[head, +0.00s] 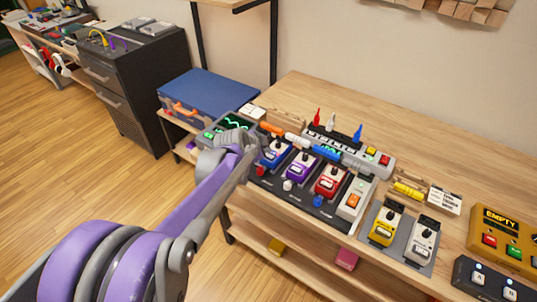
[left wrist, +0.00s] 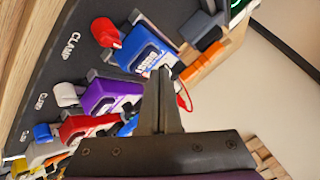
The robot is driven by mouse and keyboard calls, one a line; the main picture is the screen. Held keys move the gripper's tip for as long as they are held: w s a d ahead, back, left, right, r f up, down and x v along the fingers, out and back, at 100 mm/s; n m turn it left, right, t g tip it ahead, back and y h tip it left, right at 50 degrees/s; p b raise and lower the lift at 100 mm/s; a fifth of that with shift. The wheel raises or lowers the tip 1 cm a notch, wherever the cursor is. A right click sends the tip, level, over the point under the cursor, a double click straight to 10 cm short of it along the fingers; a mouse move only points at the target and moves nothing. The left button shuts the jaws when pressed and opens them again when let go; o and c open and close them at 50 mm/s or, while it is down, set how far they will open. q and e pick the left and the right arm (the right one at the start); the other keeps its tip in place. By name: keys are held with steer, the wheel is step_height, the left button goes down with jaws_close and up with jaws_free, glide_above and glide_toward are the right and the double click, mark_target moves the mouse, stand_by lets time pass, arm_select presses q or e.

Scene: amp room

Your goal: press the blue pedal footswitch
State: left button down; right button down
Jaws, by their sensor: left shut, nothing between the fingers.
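The blue pedal (head: 274,153) stands at the left end of a dark pedalboard (head: 325,212) on the wooden bench. It also shows in the left wrist view (left wrist: 133,58), upper middle, with a dark pad and pale lettering on its face. A red knob (left wrist: 107,33) sits at its front edge, by the printed word CLAMP. In the head view my left gripper (head: 248,158) partly hides the pedal's left side. My right gripper is not in view.
Purple (head: 299,167) and red (head: 330,181) pedals stand to the right of the blue one. A grey power strip (head: 340,148) with coloured plugs lies behind. A green-trace screen (head: 228,124) and blue-topped case (head: 208,90) are at the left.

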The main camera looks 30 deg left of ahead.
mark_target(266, 160)
arm_select(q)
step_height(266, 160, up, 5)
steer(key=p, duration=0.4)
stand_by(0.4)
steer(key=shift+s, duration=0.1)
stand_by(0.4)
steer(key=s+d+n+g+p, duration=0.15)
steer(key=s+d+n, duration=0.25)
steer(key=s+d, duration=0.9)
steer(key=s+d+f+n+g, duration=0.1)
steer(key=s+n, duration=0.1)
steer(key=s, duration=0.5)
steer(key=s+d+f+n+g, duration=0.1)
steer(key=s+f+n, duration=0.1)
steer(key=s, duration=0.5)
steer(key=shift+s+f+n+p, duration=0.25)
steer(key=shift+s+n+p, duration=0.05)
steer(key=shift+n+p, duration=0.1)
